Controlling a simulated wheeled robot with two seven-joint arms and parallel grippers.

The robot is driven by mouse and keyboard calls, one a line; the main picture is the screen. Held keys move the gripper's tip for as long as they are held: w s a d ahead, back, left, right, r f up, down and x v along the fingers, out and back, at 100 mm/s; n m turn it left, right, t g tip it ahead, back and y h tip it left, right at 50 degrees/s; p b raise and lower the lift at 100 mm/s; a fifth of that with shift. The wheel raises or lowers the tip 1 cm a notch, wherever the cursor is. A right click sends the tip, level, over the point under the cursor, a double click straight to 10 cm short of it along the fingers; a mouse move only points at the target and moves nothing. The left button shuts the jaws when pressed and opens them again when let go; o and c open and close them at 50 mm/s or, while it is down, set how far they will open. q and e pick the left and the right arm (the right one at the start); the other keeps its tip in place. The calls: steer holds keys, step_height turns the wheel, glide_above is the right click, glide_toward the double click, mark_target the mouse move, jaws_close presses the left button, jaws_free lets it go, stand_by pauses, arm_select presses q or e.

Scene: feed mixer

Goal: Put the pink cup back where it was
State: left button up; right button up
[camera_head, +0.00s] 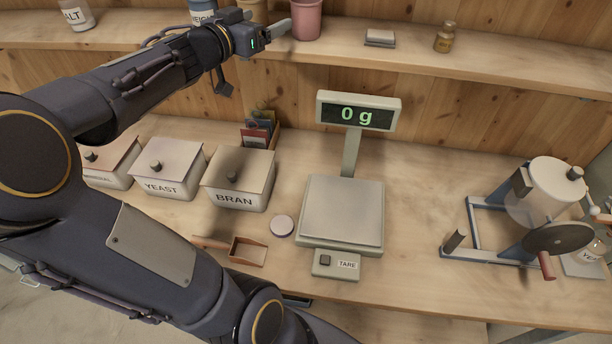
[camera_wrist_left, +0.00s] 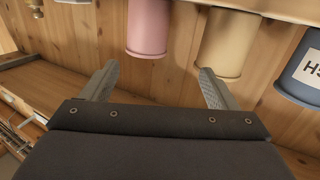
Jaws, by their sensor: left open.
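The pink cup (camera_head: 307,20) stands upright on the upper shelf, its top cut off by the picture edge. It also shows at the top of the left wrist view (camera_wrist_left: 149,28). My left gripper (camera_head: 275,30) is at the shelf, just left of the pink cup. In the left wrist view its two fingers (camera_wrist_left: 156,75) are spread, with nothing between them. The pink cup lies beyond the fingertips there and looks apart from them. My right gripper is not in view.
A tan cup (camera_wrist_left: 228,42) and a blue labelled cup (camera_wrist_left: 301,72) stand beside the pink one. The shelf also holds a salt jar (camera_head: 77,14), a small grey block (camera_head: 380,38) and a brown bottle (camera_head: 445,38). Below are a scale (camera_head: 342,212) reading 0 g, lidded bins and a mixer.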

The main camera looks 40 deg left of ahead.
arm_select(q)
steer(key=s+d+f+g+h+b, duration=0.2)
steer(key=s+d+f+g, duration=0.3)
steer(key=s+d+f, duration=0.5)
steer(key=s+d+f+g+h+b, duration=0.2)
steer(key=s+d+f+g, duration=0.4)
steer(key=s+d+f, duration=0.4)
steer(key=d+f+h, duration=0.1)
steer(key=d+f, duration=0.3)
steer(key=d, duration=0.3)
steer(key=shift+s+d+f+g+b, duration=0.15)
steer(key=shift+d+f+g+b, duration=0.15)
steer(key=shift+d+f+b, duration=0.1)
